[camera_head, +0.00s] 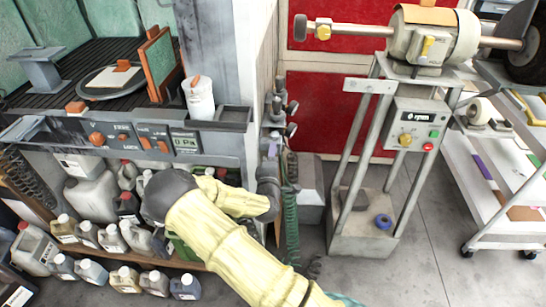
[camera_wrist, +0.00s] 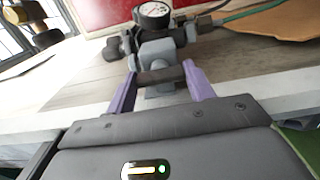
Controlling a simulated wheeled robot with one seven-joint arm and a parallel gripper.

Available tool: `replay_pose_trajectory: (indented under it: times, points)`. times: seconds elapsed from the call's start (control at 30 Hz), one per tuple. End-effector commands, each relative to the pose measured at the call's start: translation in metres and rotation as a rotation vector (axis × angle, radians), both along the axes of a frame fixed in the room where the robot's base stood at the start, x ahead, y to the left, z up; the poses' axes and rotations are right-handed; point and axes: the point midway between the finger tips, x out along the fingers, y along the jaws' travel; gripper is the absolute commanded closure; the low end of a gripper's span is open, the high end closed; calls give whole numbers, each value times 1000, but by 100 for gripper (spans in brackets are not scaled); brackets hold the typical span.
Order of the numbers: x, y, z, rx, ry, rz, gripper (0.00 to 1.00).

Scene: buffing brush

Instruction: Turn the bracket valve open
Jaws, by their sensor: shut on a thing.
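In the wrist view, my gripper (camera_wrist: 160,76) has two purple fingers, one at each end of a short dark bar, and is shut on it. This bar, the valve handle (camera_wrist: 160,74), lies roughly crosswise in front of a grey valve body (camera_wrist: 156,50). A round pressure gauge (camera_wrist: 154,12) sits just behind and above it. In the head view, grey fittings (camera_head: 280,110) run down the white post, and my yellow-sleeved arm reaches up to their lower end. My fingers and the handle are hard to make out there, so the handle's turn angle cannot be told.
A workbench with a control panel (camera_head: 130,138) stands left, with several bottles and jugs (camera_head: 95,195) below. A buffing machine (camera_head: 430,42) on a grey stand (camera_head: 365,235) is at right, beside a white cart (camera_head: 500,165). A green hose (camera_head: 291,215) hangs close to my arm.

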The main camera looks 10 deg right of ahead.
Motion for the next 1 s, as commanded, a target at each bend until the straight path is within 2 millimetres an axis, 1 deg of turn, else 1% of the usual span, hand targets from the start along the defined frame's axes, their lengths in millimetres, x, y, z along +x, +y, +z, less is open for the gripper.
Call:
replay_pose_trajectory:
  times: [0.03,0.3,0.33,0.37,0.4,0.43,0.77,0.87,1.0]
  points:
    - [-1,-1,-2,-4,8,-3,70]
    - [-1,-1,-3,-4,8,-3,70]
    - [-1,-1,-3,-4,8,-3,43]
    - [-1,-1,-3,-4,8,-3,38]
    - [-1,-1,-2,-4,8,-3,30]
    - [-1,-1,-2,-4,8,-2,25]
    - [-2,0,-1,-2,4,0,25]
    - [-8,3,-1,-1,3,1,25]
    - [-27,9,-1,-3,4,1,25]
